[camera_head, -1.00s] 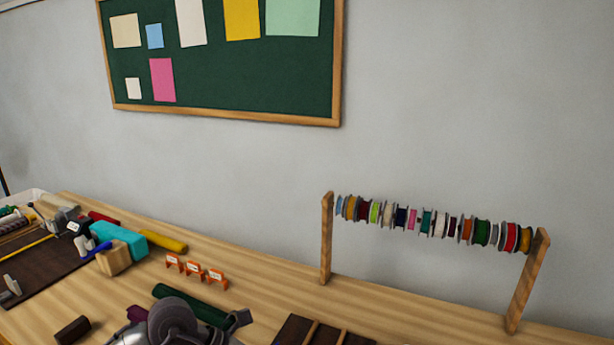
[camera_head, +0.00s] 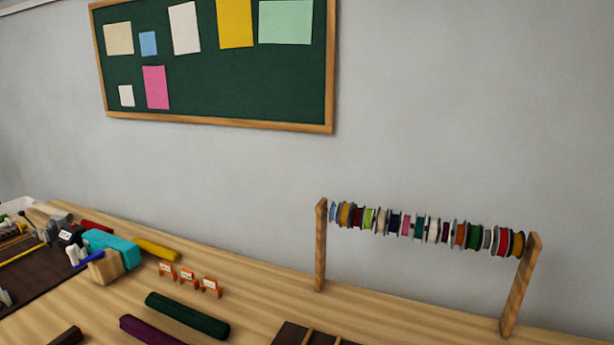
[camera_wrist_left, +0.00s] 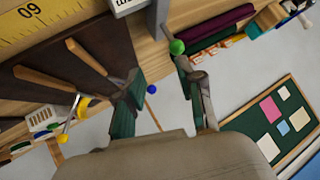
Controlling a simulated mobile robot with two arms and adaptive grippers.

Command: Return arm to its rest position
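My left gripper (camera_wrist_left: 160,72) shows in the left wrist view with two dark fingers apart and green-tinted inner faces. It is open, and I see nothing held between the fingertips. Small round balls show around the fingers, a green one (camera_wrist_left: 177,47), a blue one (camera_wrist_left: 152,89) and a yellow one (camera_wrist_left: 84,101); I cannot tell how close they are to the fingers. Neither gripper shows in the head view. My right gripper is out of sight.
The wooden table (camera_head: 255,290) holds a dark green roll (camera_head: 187,315), a purple roll (camera_head: 150,331), orange card holders (camera_head: 189,280), a teal block (camera_head: 112,247) and a dark tray (camera_head: 290,334). A spool rack (camera_head: 320,245) stands at the right. A pinboard (camera_head: 220,80) hangs on the wall.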

